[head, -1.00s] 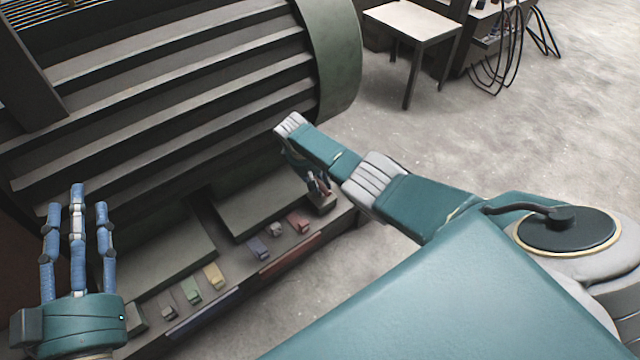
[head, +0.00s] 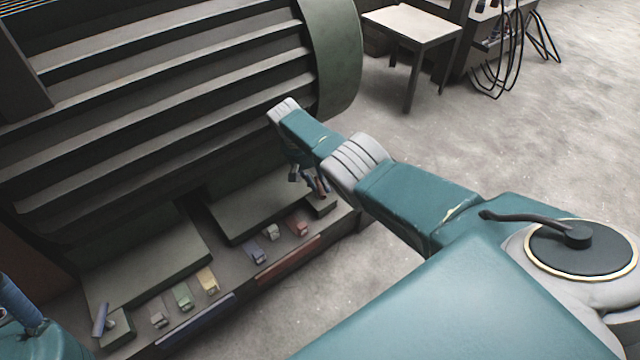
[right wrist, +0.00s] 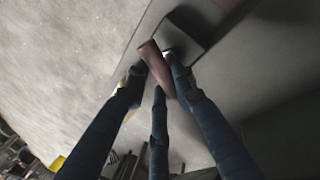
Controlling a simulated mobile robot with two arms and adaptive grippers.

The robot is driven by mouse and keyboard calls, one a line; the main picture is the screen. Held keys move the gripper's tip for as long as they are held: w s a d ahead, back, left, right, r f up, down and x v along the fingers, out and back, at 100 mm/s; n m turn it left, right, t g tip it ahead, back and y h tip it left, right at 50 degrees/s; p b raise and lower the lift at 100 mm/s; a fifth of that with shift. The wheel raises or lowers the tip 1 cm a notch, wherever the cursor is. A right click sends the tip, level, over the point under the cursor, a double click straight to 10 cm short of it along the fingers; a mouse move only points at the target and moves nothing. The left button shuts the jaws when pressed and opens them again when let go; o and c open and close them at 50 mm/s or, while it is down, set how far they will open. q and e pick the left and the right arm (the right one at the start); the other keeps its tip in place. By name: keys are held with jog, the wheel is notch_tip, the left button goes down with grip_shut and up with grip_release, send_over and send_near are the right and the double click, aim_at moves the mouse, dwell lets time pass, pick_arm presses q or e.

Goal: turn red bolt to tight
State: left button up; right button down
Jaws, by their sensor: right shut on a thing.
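The red bolt (right wrist: 155,64) shows as a reddish-brown rod in the right wrist view, standing tilted beside a dark block. My right gripper (right wrist: 158,80) has its blue fingers closed around it. In the head view, the right gripper (head: 312,182) is at the right end of the machine's base, and a small reddish part of the bolt (head: 324,186) shows between its fingers. The fingers hide the rest. My left gripper (head: 22,312) is mostly cut off at the lower left corner, with one blue finger visible.
A bluish-grey bolt (head: 102,320) stands tilted on a block at the left of the base. Small coloured blocks line the front ledge, including a yellow one (head: 207,281) and a red one (head: 299,228).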

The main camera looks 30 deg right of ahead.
aim_at(320, 184)
jog(key=shift+a, duration=0.1)
dwell(0.4)
jog(key=c, duration=1.4)
grip_release()
jog(key=shift+r, duration=0.1)
jog(key=shift+r, duration=0.6)
notch_tip(320, 184, up, 9)
jog(key=shift+f, duration=0.2)
jog(key=shift+s+f, duration=0.1)
